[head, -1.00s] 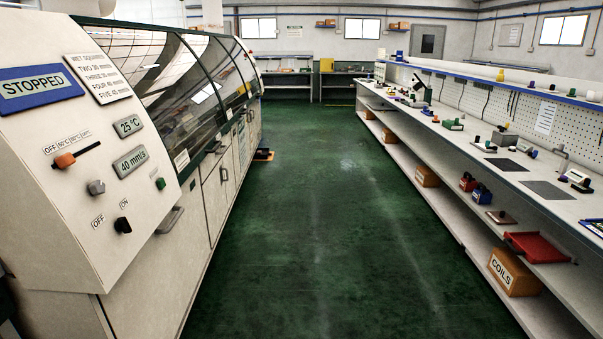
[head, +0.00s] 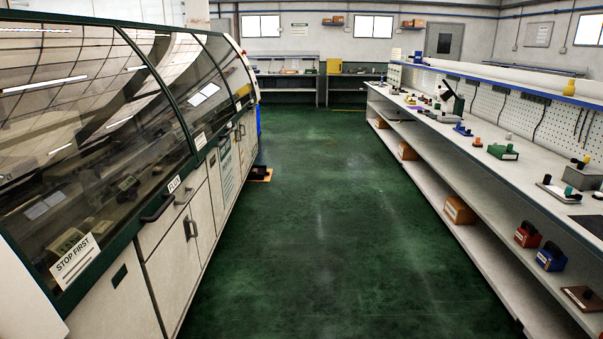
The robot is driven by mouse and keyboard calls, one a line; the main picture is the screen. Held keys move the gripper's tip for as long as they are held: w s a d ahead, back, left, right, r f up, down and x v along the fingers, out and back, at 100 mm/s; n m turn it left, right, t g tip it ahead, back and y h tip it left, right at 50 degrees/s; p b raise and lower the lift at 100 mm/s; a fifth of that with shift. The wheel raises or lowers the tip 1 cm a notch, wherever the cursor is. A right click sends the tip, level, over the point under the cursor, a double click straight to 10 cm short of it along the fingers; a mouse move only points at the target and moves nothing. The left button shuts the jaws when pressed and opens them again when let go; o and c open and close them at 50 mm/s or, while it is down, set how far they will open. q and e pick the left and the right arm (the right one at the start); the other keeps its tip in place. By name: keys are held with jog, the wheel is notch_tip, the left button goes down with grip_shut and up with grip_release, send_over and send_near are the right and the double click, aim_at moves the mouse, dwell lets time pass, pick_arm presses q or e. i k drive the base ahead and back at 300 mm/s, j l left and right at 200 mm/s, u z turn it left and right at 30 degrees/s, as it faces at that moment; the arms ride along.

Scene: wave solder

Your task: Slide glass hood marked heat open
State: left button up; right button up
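The long machine on the left has a row of curved, dark glass hoods in green frames, and they look closed. The nearest hood (head: 85,130) has a "STOP FIRST" card (head: 75,261) at its lower front. A label reading "FLUX" (head: 174,184) and a dark bar handle (head: 159,207) sit along its lower edge. A second glass hood (head: 178,75) lies beyond it, with a small white label (head: 200,140) too small to read. A third hood (head: 228,68) is farther on. I cannot read "heat" on any of them. Neither gripper shows.
A small orange-edged item (head: 260,174) lies on the floor beside the machine's far end.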

aim_at(202, 96)
jog(key=i, duration=2.3)
